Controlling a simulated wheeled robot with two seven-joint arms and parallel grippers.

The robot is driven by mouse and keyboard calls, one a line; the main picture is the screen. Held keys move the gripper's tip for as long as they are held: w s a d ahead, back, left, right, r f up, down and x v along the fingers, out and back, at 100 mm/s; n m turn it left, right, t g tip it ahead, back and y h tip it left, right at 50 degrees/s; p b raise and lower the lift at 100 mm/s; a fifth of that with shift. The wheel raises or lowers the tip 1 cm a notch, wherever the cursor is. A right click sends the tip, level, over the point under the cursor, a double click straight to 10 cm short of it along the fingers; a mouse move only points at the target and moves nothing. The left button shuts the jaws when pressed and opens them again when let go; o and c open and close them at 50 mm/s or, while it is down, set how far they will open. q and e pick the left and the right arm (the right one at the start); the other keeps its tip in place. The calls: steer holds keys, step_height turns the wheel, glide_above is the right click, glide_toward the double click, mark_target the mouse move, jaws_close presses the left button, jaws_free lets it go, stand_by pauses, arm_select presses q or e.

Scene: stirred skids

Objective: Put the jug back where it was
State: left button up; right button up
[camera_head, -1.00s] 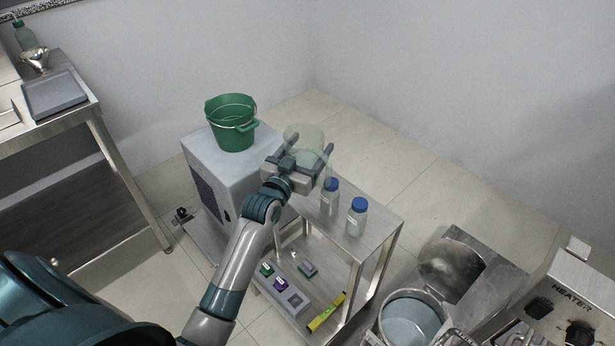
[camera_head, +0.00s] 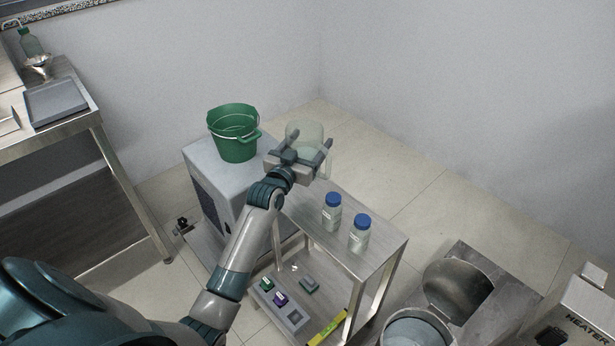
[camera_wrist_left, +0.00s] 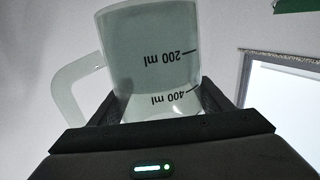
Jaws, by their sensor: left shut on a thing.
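The jug (camera_head: 304,134) is a clear, translucent vessel with black volume marks. My left gripper (camera_head: 308,150) is shut on it at the far left end of the steel cart (camera_head: 385,246). In the left wrist view the jug (camera_wrist_left: 150,55) sits between the two fingers, with its handle out to the left and its marks upside down in the picture. Part of the jug is hidden behind the gripper in the head view, and I cannot tell whether its base touches the cart top. My right gripper is not in view.
Two blue-capped bottles (camera_head: 332,212) (camera_head: 360,233) stand on the cart top near the jug. A green bucket (camera_head: 236,143) stands on a grey cabinet (camera_head: 211,168) left of the gripper. Small devices and a yellow level (camera_head: 327,328) lie on the lower shelf. A heater (camera_head: 570,318) is at right.

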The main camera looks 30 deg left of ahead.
arm_select(q)
step_height(320, 180, down, 4)
steer(key=shift+f, duration=0.25)
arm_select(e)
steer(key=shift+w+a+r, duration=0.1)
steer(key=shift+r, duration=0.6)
arm_select(q)
steer(key=shift+f, duration=0.6)
step_height(320, 180, down, 3)
steer(key=shift+r+b, duration=0.2)
steer(key=shift+b, duration=0.2)
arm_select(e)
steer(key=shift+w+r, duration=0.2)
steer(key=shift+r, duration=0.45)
arm_select(q)
steer(key=shift+f, duration=0.1)
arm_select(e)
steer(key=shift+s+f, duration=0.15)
